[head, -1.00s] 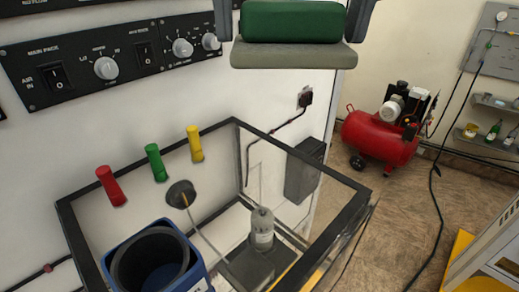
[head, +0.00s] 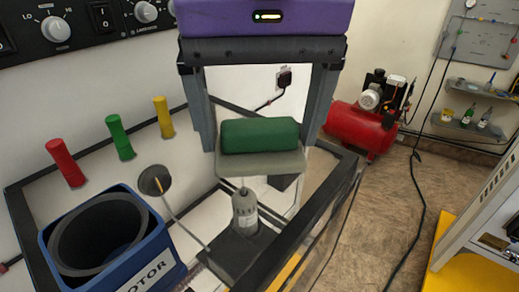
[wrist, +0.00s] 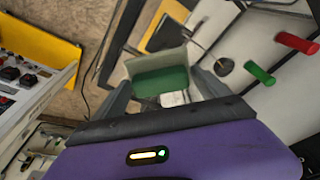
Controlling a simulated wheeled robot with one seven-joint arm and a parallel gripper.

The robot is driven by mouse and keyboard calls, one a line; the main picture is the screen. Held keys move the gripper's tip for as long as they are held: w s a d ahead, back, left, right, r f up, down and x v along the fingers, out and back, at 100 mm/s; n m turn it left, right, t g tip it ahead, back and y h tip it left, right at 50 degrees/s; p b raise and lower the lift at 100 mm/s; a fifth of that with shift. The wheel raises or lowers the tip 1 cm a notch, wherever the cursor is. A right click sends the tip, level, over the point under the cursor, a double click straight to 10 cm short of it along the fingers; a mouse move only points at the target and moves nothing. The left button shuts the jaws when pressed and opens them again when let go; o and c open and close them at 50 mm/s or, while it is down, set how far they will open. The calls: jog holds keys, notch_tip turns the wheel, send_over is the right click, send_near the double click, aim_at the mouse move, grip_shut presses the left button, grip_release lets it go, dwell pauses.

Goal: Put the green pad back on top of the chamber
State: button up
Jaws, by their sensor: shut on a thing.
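The green pad (head: 258,135) is a green block on a pale grey slab. My gripper (head: 260,146) is shut on it, with one grey finger at each side. The pad also shows between the fingers in the wrist view (wrist: 162,82). The chamber is a clear box with a black frame (head: 318,205), and its top looks open. In the head view the pad and slab overlap the right part of the chamber's opening. They appear to be held above it; the exact gap cannot be told. The far right part of the frame is partly hidden by my gripper.
Inside the chamber are a blue motor (head: 165,250) with a dark ring, and a small bottle (head: 245,208) on a dark block, just below the slab in the picture. Red (head: 66,163), green and yellow pegs stick out of the wall. A red compressor (head: 360,130) stands on the floor behind.

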aim_at(263, 161)
notch_tip(263, 161, down, 2)
jog(key=shift+f+b, duration=0.1)
jog(key=shift+b, duration=0.25)
jog(key=o, duration=1.5)
jog(key=shift+c, duration=0.2)
jog(key=shift+r, duration=0.25)
notch_tip(263, 161, up, 12)
jog(key=s, duration=0.2)
jog(key=shift+d+f+b, duration=0.15)
jog(key=shift+d+b, duration=0.05)
jog(key=shift+b, duration=0.1)
